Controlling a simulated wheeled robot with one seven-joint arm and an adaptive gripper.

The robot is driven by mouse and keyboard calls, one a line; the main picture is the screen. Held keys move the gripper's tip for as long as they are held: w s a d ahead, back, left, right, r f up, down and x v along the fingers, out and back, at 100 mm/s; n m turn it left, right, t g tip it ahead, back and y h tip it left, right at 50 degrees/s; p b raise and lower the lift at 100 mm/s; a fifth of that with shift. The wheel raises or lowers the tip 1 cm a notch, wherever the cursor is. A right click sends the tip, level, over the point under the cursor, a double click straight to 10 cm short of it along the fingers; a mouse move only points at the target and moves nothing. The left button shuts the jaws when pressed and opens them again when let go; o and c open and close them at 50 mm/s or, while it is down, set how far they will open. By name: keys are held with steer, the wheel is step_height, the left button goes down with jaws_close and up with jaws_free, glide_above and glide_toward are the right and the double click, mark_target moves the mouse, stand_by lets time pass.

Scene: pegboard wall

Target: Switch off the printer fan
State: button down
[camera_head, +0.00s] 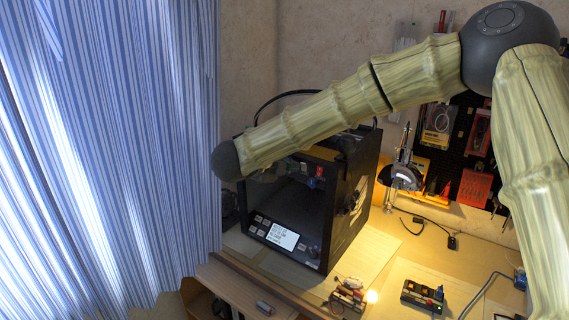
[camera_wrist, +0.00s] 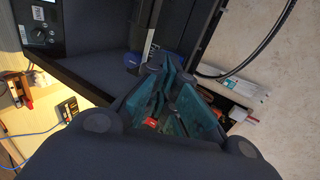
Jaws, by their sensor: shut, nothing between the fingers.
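The black printer (camera_head: 345,215) stands on the workbench, with an open front and a lit display (camera_head: 283,236) low on it. A round fan-like shape (camera_head: 352,197) shows on its right side; whether it spins cannot be told. The printer also fills the upper part of the wrist view (camera_wrist: 100,68). My gripper (camera_wrist: 168,76) shows there with teal fingers shut and empty, beside the printer's dark frame. A small red part (camera_wrist: 151,122) shows by the fingers. In the head view my gripper cannot be made out clearly. No fan switch can be identified with certainty.
A small box with coloured buttons (camera_head: 423,296) lies on the bench at the right front. A lit lamp (camera_head: 401,176) and a tool pegboard (camera_head: 455,140) are behind. A striped curtain (camera_head: 110,150) hangs at left. A black cable (camera_wrist: 262,48) curves near the wall.

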steer(key=shift+f, duration=0.1)
steer(key=t+h+b, duration=0.1)
steer(key=b, duration=0.3)
steer(key=f+t+h+b, duration=0.1)
steer(key=t+b, duration=0.1)
steer(key=b, duration=0.2)
steer(key=shift+w+d+f, duration=0.1)
steer(key=shift+w+d, duration=0.1)
steer(key=shift+h+b, duration=0.3)
steer(key=b+v, duration=0.2)
steer(key=v, duration=1.2)
